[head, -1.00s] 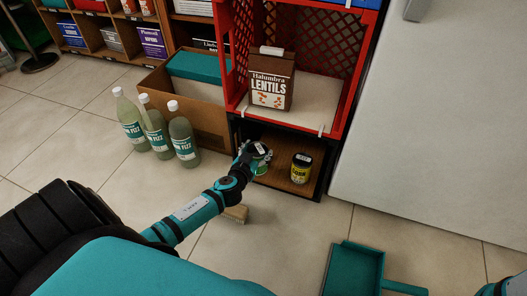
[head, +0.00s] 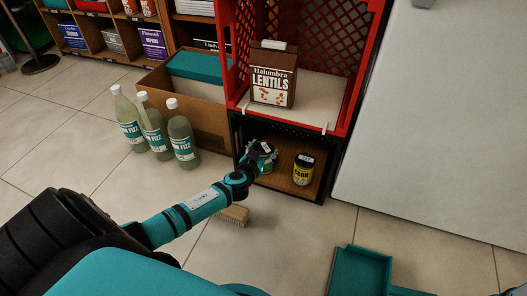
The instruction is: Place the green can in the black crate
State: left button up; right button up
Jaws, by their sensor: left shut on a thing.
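My left gripper (head: 258,157) reaches to the left part of the open front of the black crate (head: 325,160). It is shut on the green can (head: 266,164), which is partly hidden by the fingers. The can shows against the crate's brown floor; I cannot tell if it rests on it. A yellow and black can (head: 303,172) stands upright to its right in the crate. My right gripper is not in view.
A red crate (head: 338,123) with a lentils box (head: 273,78) stands on the black crate. Several green bottles (head: 182,140) and a cardboard box (head: 207,119) stand left. A brush (head: 235,214) and teal dustpan (head: 361,272) lie on the floor.

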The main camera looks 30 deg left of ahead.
pick_arm(q)
jog(key=o, duration=1.6)
jog(key=shift+f, duration=0.1)
jog(key=shift+s+r+p, duration=0.25)
jog(key=shift+p, duration=0.1)
jog(key=p+v, duration=0.4)
jog(key=v, duration=0.7)
jog(key=shift+s+d, duration=0.15)
jog(key=shift+s, duration=0.1)
